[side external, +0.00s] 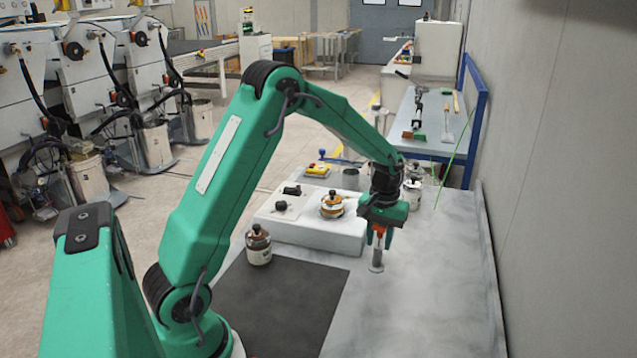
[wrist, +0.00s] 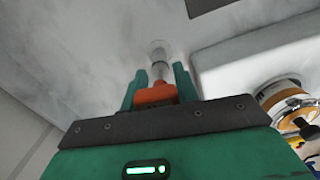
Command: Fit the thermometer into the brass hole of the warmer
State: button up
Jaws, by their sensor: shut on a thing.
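My gripper (side external: 379,240) is at the right of the bench, shut on the thermometer (side external: 377,253). The thermometer has an orange upper part and a pale shaft and is about upright. In the wrist view the orange part (wrist: 155,93) sits between my two green fingers. A clear or pale round end shows beyond them, and I cannot tell if it is a separate holder or touches the bench. The warmer (side external: 303,233) is a low white box left of my gripper. A jar with brass-coloured rings (side external: 332,206) is on it. I cannot make out the brass hole.
Pale jars (side external: 413,190) stand behind my gripper. A yellow-and-red switch box (side external: 318,170) is behind the warmer. The bench to the right and front of my gripper is clear.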

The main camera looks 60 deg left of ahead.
notch_tip(320, 180, up, 10)
jog(key=shift+f, duration=0.1)
dwell(0.4)
dwell(0.5)
jog(key=w+a+r+n, duration=0.1)
jog(key=w+a, duration=0.1)
jog(key=a, duration=0.9)
jog(key=w+a+r, duration=0.1)
jog(key=w+a, duration=0.1)
jog(key=a, duration=1)
jog(key=shift+w+n, duration=0.3)
jog(key=shift+n, duration=0.1)
jog(key=shift+r, duration=0.1)
jog(key=shift+f, duration=2.35)
jog(key=shift+f, duration=1.5)
